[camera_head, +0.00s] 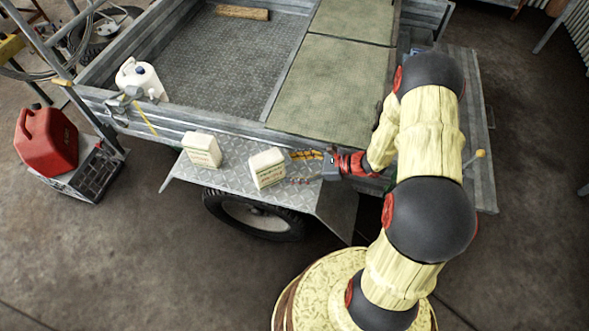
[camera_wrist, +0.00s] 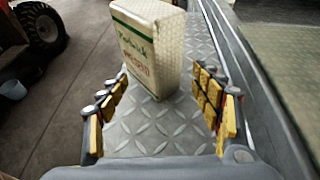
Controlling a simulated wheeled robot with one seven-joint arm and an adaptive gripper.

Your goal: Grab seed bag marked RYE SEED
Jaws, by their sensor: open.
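Two upright pale seed bags stand on the tread-plate ledge at the trailer's side. The nearer bag (camera_head: 267,168) is just left of my gripper (camera_head: 291,168) in the head view; the other bag (camera_head: 202,150) stands further left. In the wrist view one bag (camera_wrist: 148,50) stands just ahead of my open fingers (camera_wrist: 160,82). Its face carries green lettering above red lettering, slanted and too blurred to read surely. I cannot tell which bag is marked RYE SEED. Nothing is held between my fingers.
The tread-plate ledge (camera_head: 228,184) is narrow, with the trailer side wall (camera_head: 236,132) behind it and a wheel (camera_head: 250,215) below. A white jug (camera_head: 141,78) stands on the trailer's left corner. A red fuel can (camera_head: 46,140) sits further left.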

